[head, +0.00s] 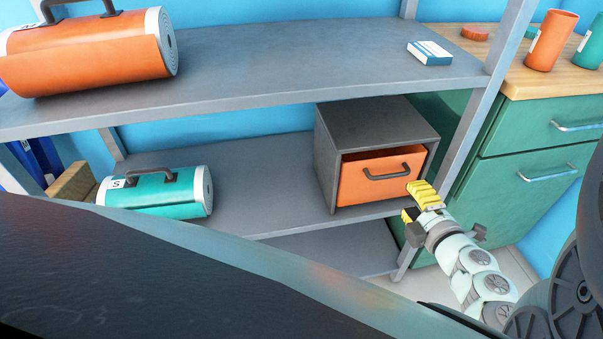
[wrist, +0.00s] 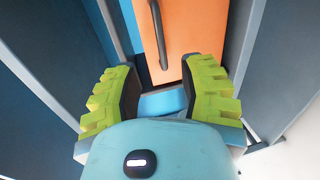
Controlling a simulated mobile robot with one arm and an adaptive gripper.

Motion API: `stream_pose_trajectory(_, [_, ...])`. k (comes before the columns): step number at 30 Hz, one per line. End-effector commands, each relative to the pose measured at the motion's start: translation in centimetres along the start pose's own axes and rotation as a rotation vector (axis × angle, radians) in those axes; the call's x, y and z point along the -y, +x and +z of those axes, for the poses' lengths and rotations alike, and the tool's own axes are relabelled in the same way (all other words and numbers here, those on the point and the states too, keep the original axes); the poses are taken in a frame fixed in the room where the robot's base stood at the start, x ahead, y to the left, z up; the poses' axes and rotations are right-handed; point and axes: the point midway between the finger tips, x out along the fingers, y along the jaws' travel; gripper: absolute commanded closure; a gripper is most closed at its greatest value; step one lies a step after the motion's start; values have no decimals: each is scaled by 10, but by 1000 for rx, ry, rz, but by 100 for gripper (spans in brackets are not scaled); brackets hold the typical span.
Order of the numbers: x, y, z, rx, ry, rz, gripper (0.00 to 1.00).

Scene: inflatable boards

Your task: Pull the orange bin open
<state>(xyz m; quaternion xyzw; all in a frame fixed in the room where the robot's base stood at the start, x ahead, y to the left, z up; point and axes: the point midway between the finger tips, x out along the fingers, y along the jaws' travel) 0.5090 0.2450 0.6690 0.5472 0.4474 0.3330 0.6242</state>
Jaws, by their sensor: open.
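The orange bin (head: 378,179) sits in a grey box-shaped cabinet (head: 376,123) on the middle shelf. A narrow dark gap shows above its front, and the front looks slightly forward of the cabinet. Its dark bar handle (head: 387,172) runs across the front. My gripper (head: 415,203), with yellow fingers, is at the lower right of the bin front, apart from the handle. In the wrist view, the fingers (wrist: 177,95) are spread and empty. The orange front (wrist: 195,35) and the handle (wrist: 158,30) show ahead of them, the handle left of centre.
The grey shelf unit (head: 260,55) has an upright post (head: 468,140) just right of the bin. An orange roll (head: 90,52) lies on the upper shelf and a teal roll (head: 157,193) on the middle one. A green drawer cabinet (head: 540,140) stands at right.

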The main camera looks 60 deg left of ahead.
Motion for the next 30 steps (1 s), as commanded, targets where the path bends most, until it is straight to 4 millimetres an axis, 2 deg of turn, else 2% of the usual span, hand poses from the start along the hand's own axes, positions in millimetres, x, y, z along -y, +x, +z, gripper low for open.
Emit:
stream_pose_trajectory(1, [0, 13, -2, -7, -1, 0, 59])
stream_pose_trajectory(6, [1, 46, -3, -8, 1, 0, 59])
stream_pose_trajectory(15, [1, 87, -2, -7, 0, 1, 59])
stream_pose_trajectory(21, [1, 97, -3, -8, -2, -1, 59])
stream_pose_trajectory(29, [1, 97, -3, -7, -1, -2, 59])
stream_pose_trajectory(30, [1, 97, -3, -7, -1, -1, 54])
